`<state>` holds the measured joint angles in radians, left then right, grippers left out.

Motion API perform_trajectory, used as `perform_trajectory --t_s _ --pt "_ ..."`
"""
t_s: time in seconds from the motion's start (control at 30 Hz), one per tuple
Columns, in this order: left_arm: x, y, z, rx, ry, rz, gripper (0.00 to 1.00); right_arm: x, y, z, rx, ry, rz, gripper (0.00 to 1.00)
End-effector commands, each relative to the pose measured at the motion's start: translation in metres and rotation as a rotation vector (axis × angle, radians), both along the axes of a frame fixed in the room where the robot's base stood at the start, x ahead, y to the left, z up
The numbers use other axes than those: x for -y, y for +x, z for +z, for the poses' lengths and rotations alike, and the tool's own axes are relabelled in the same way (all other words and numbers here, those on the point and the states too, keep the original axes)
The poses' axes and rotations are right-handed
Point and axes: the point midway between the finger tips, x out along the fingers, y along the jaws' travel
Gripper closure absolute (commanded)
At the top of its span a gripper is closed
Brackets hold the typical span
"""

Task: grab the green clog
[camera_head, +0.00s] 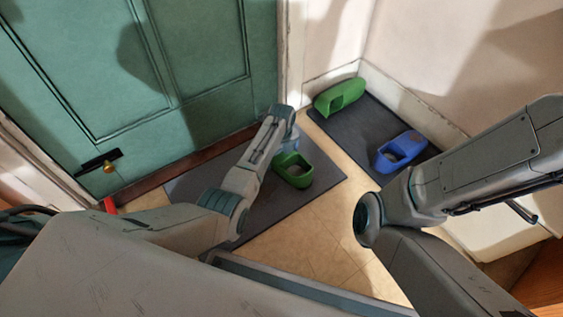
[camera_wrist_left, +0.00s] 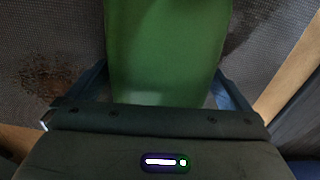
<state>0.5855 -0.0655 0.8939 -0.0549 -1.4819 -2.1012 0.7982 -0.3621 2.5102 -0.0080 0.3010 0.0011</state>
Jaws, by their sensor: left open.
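A green clog (camera_head: 293,171) lies on the dark mat in front of the door. My left gripper (camera_head: 287,139) is at its far end in the head view. In the left wrist view the green clog (camera_wrist_left: 165,45) fills the space between the two fingers of my open left gripper (camera_wrist_left: 164,88), one finger on each side. I cannot tell whether the fingers touch it. A second green clog (camera_head: 339,97) lies at the far end of the other mat, by the wall corner. My right gripper is out of view.
The door mat (camera_head: 262,218) lies along the teal door (camera_head: 190,75). A blue clog (camera_head: 402,150) sits on the second mat (camera_head: 362,132) beside the right wall. Bare tiled floor (camera_head: 322,225) lies between the mats and my base. A small red object (camera_head: 109,206) is at the door's left.

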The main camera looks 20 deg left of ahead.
Motion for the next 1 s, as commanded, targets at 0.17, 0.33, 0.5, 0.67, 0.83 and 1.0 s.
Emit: perform_trajectory --t_s 0.17,0.33,0.5,0.67,0.83,1.0 --pt "0.0 0.0 -0.006 0.001 0.0 0.0 0.0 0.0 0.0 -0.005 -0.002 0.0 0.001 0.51" --pt "0.0 0.001 -0.005 0.001 0.0 0.0 0.1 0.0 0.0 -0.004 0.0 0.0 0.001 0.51" --pt "0.0 0.0 -0.005 0.001 0.0 0.0 0.43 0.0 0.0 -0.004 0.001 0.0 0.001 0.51" --pt "0.0 0.001 -0.004 0.002 0.0 0.0 0.44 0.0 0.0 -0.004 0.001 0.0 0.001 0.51" --pt "0.0 0.001 -0.002 0.002 0.0 0.0 0.44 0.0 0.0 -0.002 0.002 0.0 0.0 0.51" --pt "0.0 0.001 0.009 0.002 0.0 0.0 0.44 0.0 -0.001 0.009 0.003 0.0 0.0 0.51"
